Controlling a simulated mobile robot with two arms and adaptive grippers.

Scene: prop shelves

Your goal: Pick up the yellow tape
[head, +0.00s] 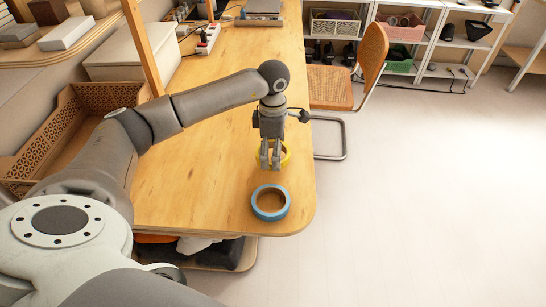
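The yellow tape (287,155) is a ring on the wooden table near its right edge. My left gripper (271,166) points down at it and covers much of the ring, so only parts of it show beside the fingers. The fingers are close together with a narrow gap. I cannot tell whether they are around the tape's wall, inside the ring or just in front of it. My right gripper is not in view.
A blue tape ring (270,203) lies on the table (190,195) just nearer than the yellow one, by the rounded corner. A brown perforated crate (45,150) is at left. A chair (330,88) stands at the table's right side. The floor at right is clear.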

